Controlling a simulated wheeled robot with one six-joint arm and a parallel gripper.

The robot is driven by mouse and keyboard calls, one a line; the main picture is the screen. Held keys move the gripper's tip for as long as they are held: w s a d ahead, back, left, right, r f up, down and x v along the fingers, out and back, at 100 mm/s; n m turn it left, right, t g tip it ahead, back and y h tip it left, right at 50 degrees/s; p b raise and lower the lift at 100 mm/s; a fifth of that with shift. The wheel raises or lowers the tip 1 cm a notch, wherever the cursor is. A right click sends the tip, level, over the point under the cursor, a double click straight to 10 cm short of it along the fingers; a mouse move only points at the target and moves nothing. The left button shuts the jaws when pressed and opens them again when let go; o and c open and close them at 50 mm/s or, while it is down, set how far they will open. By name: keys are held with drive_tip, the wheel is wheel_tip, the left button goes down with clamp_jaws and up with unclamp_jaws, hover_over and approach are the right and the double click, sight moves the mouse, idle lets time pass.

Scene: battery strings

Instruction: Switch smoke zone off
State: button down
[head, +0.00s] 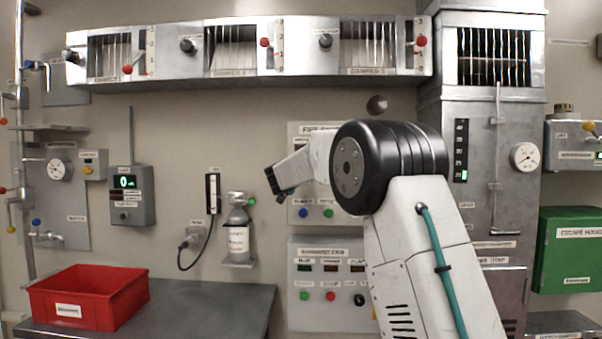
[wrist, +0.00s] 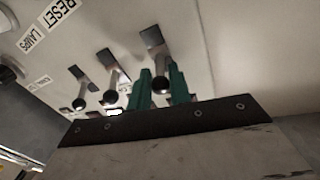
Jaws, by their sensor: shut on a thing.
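In the wrist view three toggle levers with dark ball ends stand out of slots in a pale panel (wrist: 130,22). My gripper (wrist: 160,80) has its green fingers on either side of the right-hand lever (wrist: 158,97), shut on it. The middle lever (wrist: 110,97) and the left lever (wrist: 78,103) are free beside it. I cannot read which lever is the smoke zone. In the head view my gripper (head: 280,188) is at the left edge of the fire panel (head: 300,130), and my arm hides much of that panel, including the levers.
Labels reading RESET and LAMPS (wrist: 45,28) are on the panel. A lower panel with buttons (head: 310,280) is below my arm. A grey cylinder (head: 238,235) is on the wall to the left. A red bin (head: 90,295) stands on the bench (head: 220,310).

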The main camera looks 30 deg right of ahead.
drive_tip(key=shift+f, duration=0.1)
drive_tip(key=shift+f+m+t+h, duration=0.65)
drive_tip(key=shift+f+t+h, duration=0.1)
drive_tip(key=shift+h, duration=0.7)
drive_tip(key=shift+f+m+t+h, duration=0.6)
drive_tip(key=shift+t+h, duration=0.2)
drive_tip(key=shift+h, duration=0.7)
drive_tip(key=shift+f+m+t+h, duration=0.65)
drive_tip(key=shift+f+t+h, duration=0.1)
drive_tip(key=shift+h, duration=0.7)
drive_tip(key=c, duration=1.4)
unclamp_jaws()
drive_tip(key=shift+o, duration=0.2)
